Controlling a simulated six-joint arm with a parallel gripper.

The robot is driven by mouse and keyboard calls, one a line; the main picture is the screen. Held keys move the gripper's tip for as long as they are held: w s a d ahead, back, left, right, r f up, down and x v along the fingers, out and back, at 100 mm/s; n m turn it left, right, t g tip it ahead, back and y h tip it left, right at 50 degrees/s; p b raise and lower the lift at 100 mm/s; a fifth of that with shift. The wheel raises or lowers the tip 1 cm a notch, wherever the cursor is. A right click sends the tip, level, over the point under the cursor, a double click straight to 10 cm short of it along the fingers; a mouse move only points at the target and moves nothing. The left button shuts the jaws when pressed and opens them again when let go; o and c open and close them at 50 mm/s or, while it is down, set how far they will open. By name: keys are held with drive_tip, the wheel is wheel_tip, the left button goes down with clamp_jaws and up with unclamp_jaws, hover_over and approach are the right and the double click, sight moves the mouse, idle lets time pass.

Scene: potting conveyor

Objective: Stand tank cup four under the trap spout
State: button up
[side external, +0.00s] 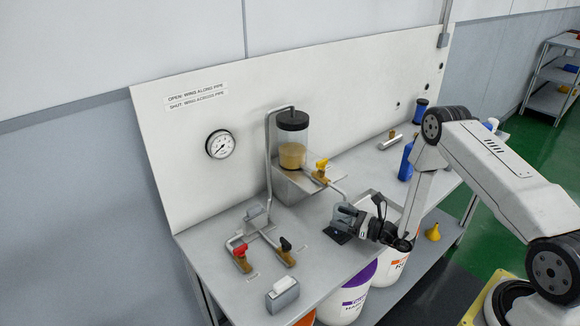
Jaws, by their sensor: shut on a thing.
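The trap spout is a thin bent pipe (340,191) that runs from the yellow-winged valve (321,168) below the clear tank (292,148) and turns down at its right end. My gripper (343,216) is low over the bench, just below the spout's end. It is shut on a small, pale, see-through thing that looks like the cup; the fingers hide much of it and no number can be read. A dark square pad (339,236) lies on the bench below my gripper. Whether the cup touches the pad, I cannot tell.
Red (240,251) and black (286,245) valves stand left on the bench (222,268), with a grey box (282,295) at the front edge. A blue bottle (407,160) stands behind my arm. Purple-lidded (355,290) and other buckets sit below.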

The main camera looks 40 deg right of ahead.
drive_tip(key=shift+f, duration=0.35)
drive_tip(key=shift+f, duration=0.15)
drive_tip(key=o, duration=1.1)
drive_tip(key=shift+c, duration=0.2)
drive_tip(key=shift+s+d, duration=0.1)
drive_tip(key=shift+v, duration=5.9)
